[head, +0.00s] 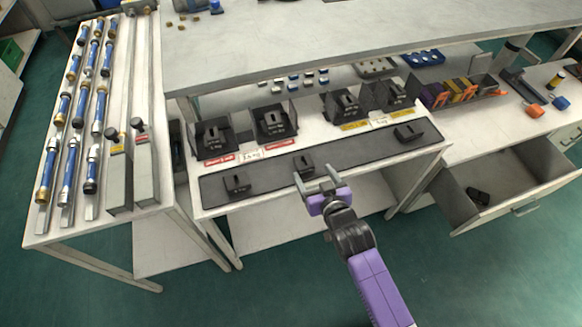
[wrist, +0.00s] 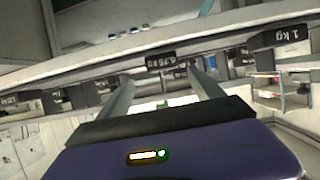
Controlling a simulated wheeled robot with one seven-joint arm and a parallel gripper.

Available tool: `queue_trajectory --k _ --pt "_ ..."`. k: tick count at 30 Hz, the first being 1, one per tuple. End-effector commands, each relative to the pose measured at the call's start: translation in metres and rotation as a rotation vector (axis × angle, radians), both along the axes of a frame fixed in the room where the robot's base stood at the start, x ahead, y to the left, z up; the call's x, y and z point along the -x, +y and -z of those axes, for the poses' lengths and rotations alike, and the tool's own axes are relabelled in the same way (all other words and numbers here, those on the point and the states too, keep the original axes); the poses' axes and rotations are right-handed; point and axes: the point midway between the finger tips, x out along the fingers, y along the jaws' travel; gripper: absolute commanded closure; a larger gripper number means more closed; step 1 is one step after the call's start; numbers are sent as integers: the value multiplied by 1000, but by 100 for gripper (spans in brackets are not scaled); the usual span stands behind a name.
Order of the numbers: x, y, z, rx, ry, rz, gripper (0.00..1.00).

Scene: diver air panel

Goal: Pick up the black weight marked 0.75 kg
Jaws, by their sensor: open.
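The black weight marked 0.75 kg (wrist: 160,61) shows in the wrist view ahead of my gripper, between the lines of its two fingers. In the head view a small black weight (head: 304,163) sits on the dark mat (head: 270,176), just beyond the fingertips; it appears to be the same one. My gripper (head: 314,177) is open and empty at the front edge of the mat. Its fingers also show in the wrist view (wrist: 160,80). I cannot tell exactly how far the weight is from the fingertips.
Another black weight (head: 236,183) is at the mat's left, and one (head: 408,132) at its right. A weight marked 1 kg (wrist: 280,37) shows right in the wrist view. Black holders (head: 273,122) stand behind the mat. An open drawer (head: 510,180) juts out at right. Blue cylinders fill the left table.

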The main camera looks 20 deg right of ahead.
Motion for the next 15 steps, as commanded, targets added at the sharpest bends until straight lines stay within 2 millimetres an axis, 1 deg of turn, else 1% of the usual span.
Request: queue_trajectory --k 11,15 --pt "-33 2 12 -4 2 2 24" --pt "-53 7 19 -3 3 1 24"
